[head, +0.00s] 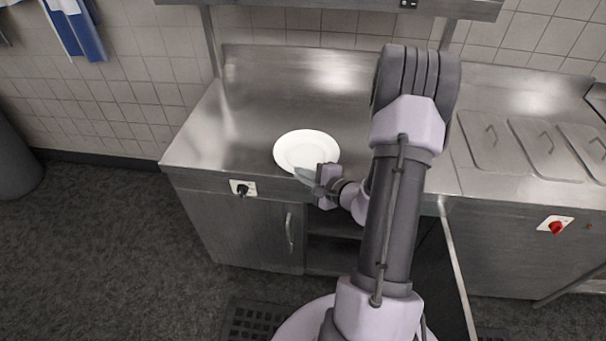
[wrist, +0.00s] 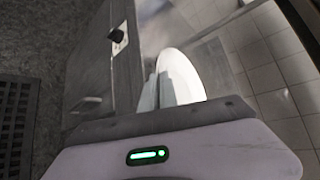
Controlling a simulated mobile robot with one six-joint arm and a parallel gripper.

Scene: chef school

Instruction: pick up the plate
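A round white plate (head: 307,149) lies on the steel counter, close to its front edge. My gripper (head: 305,176) is at the plate's near rim, its fingertips overlapping that rim in the head view. In the wrist view the plate (wrist: 184,76) shows just beyond the fingers (wrist: 157,93), which look narrow and close together. I cannot tell whether the rim is between the fingers or whether they touch it. The plate looks flat on the counter, not lifted.
The steel counter (head: 240,115) is bare around the plate, with a raised back edge and an overhead shelf (head: 340,5). Lidded steel containers (head: 535,148) are at the right. A cabinet with a handle (head: 290,232) and a dark knob (head: 243,189) is below the counter.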

